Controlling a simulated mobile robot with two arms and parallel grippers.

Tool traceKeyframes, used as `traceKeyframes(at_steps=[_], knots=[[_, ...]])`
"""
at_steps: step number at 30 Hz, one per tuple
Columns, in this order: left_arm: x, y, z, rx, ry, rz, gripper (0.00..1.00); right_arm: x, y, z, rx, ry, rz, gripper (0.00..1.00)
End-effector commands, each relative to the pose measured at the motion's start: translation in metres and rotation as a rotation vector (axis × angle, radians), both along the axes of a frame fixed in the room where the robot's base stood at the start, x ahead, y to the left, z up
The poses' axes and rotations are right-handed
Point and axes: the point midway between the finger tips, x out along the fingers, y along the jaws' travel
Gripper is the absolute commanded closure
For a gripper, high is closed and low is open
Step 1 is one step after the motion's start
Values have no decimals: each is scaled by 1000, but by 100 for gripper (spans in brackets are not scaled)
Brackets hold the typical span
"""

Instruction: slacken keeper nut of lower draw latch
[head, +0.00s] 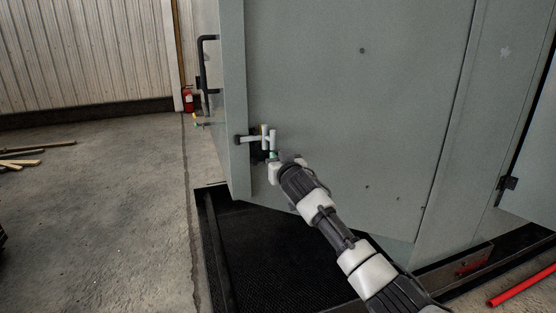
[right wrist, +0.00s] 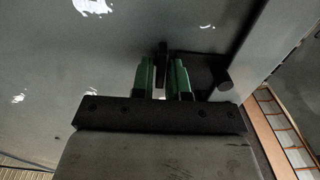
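The draw latch (head: 251,138) sits low near the left edge of the grey-green enclosure panel (head: 340,110), with pale bars and a dark part behind them. My right gripper (head: 273,156) reaches up to it from the lower right. In the right wrist view, the two green fingers (right wrist: 162,72) stand apart on either side of a narrow dark upright piece (right wrist: 163,54). Small gaps seem to show between it and each finger. I cannot make out the keeper nut itself. My left gripper is not in view.
A dark handle (head: 204,65) stands out at the enclosure's left edge. Black ribbed matting (head: 270,245) lies below. A red bar (head: 522,286) lies at lower right and a fire extinguisher (head: 188,99) stands at the back wall. The concrete floor (head: 100,220) at left is mostly clear.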

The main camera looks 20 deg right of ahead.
Motion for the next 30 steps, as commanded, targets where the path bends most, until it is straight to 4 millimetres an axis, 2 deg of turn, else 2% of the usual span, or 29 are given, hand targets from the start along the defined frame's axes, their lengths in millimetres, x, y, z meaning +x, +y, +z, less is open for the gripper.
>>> traceKeyframes(at_steps=[8,14,30], knots=[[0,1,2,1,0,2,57,0,0,0,-29,0,0,100],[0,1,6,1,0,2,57,0,1,0,-126,-3,0,100],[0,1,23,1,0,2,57,0,6,-2,-616,-18,0,100]])
